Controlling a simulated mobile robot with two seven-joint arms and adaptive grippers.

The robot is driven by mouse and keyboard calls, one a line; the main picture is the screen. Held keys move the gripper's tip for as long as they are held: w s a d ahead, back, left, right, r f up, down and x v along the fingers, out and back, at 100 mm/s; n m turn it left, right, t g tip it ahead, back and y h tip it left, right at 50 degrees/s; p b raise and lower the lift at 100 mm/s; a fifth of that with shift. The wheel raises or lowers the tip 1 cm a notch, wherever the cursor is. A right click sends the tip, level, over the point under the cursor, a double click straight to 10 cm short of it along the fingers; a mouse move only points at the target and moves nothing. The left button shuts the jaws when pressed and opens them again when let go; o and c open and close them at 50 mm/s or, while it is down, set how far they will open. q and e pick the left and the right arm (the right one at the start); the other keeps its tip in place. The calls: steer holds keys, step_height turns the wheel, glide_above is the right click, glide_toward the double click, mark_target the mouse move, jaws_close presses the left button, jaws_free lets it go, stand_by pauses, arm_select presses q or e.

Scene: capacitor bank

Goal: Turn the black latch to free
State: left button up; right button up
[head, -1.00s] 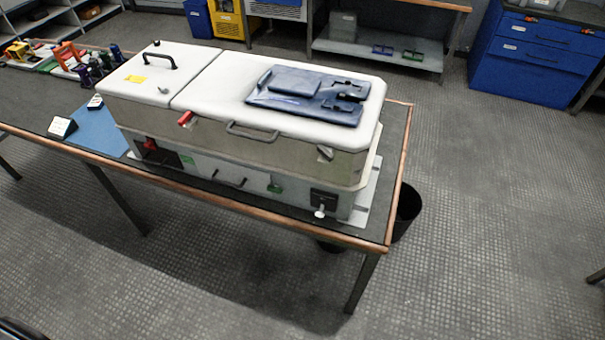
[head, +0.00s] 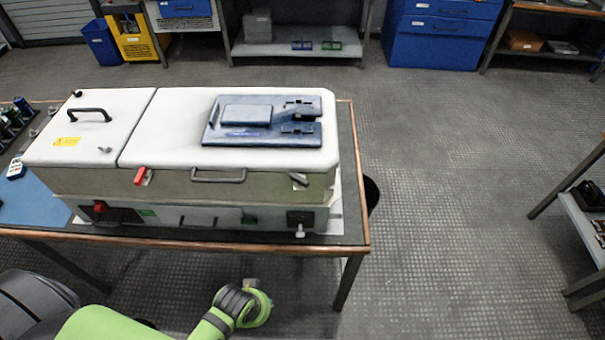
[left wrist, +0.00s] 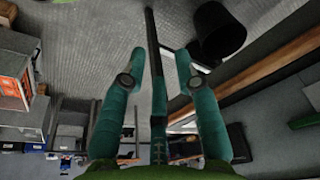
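The long white-lidded capacitor box (head: 180,185) stands on the table in the head view. A small dark latch (head: 299,181) with a pale edge sits at the right end of its front, below the lid; I take it for the black latch. A red latch (head: 142,176) sits farther left on the same front. My left arm comes in low at the left in front of the table, clear of both latches; its fingers cannot be made out there. In the left wrist view my left gripper (left wrist: 157,65) has its fingers apart with nothing held. My right gripper is not in view.
A dark blue plate (head: 225,133) lies on the lid. A grey handle (head: 218,178) sticks out between the latches. The table's wooden front edge (head: 200,246) lies between my left arm and the box. Open floor (head: 450,210) extends to the right.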

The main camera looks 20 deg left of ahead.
arm_select(q)
steer(key=w+d+r+m+h+p, duration=0.1)
steer(key=w+d+r+m, duration=0.25)
steer(key=r, duration=0.35)
steer(key=w+d+r+m+h+p, duration=0.1)
steer(key=w+d+r+m, duration=0.2)
steer(key=r, duration=0.5)
steer(key=w+d+r+m+h+p, duration=0.1)
steer(key=w+d+r+m+h, duration=0.15)
steer(key=d+r, duration=0.35)
step_height(320, 180, up, 14)
steer(key=m+g+y, duration=0.3)
steer(key=m+y, duration=0.2)
steer(key=m, duration=0.5)
glide_above(298, 179)
steer(key=shift+r, duration=0.15)
step_height(298, 179, down, 6)
steer(key=shift+f+p, duration=0.1)
steer(key=shift+p, duration=1.15)
steer(key=shift+f, duration=0.35)
